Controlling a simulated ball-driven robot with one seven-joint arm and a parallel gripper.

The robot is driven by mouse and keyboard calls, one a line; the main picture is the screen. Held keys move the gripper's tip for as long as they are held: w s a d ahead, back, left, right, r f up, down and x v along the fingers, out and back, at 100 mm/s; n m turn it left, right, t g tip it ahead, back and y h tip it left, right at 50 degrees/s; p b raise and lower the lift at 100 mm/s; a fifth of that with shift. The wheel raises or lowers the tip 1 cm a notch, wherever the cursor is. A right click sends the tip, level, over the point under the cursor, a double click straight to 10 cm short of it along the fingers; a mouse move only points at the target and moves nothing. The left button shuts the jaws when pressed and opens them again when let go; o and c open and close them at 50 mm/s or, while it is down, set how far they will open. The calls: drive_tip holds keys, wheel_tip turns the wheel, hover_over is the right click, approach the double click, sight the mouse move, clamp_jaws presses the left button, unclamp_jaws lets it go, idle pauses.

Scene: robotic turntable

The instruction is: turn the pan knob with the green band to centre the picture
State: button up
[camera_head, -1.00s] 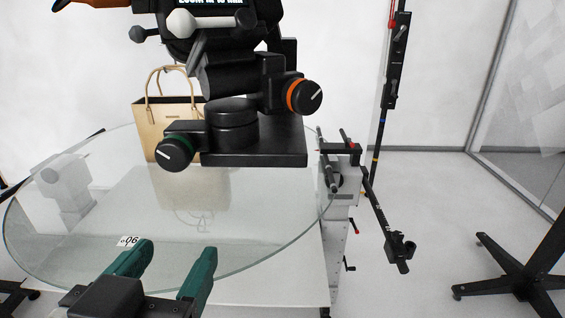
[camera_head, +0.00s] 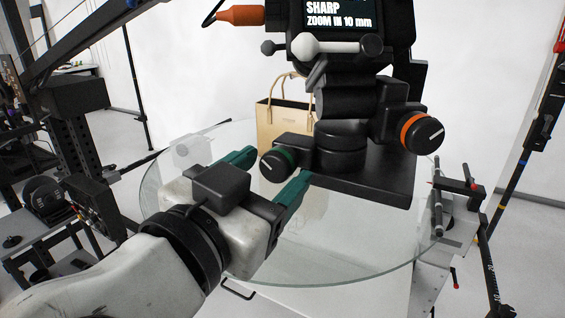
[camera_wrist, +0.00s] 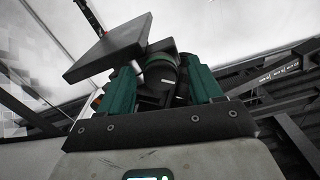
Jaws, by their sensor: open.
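The pan knob (camera_head: 275,166) is a black dial with a white pointer line and a green band, low on the left of the dark camera mount. My gripper (camera_head: 277,166) has green fingers, open, one on each side of the knob in the head view. In the wrist view the knob (camera_wrist: 160,74) also shows between the two open fingers (camera_wrist: 160,84). Whether either finger touches it, I cannot tell. The screen (camera_head: 340,15) above reads "SHARP" and "ZOOM IN 10 mm"; its upper part is cut off.
A second knob with an orange band (camera_head: 421,133) sits to the right on the same mount. A beige handbag (camera_head: 268,122) stands behind it. A round glass turntable (camera_head: 365,268) lies below. Rails and clamps (camera_head: 455,190) stand at its right edge.

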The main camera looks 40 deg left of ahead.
drive_tip(key=shift+w+a, duration=0.15)
drive_tip(key=shift+w, duration=0.35)
drive_tip(key=c, duration=1)
drive_tip(key=shift+f+m+b, duration=0.15)
drive_tip(key=shift+m+b, duration=0.15)
drive_tip(key=shift+b, duration=0.35)
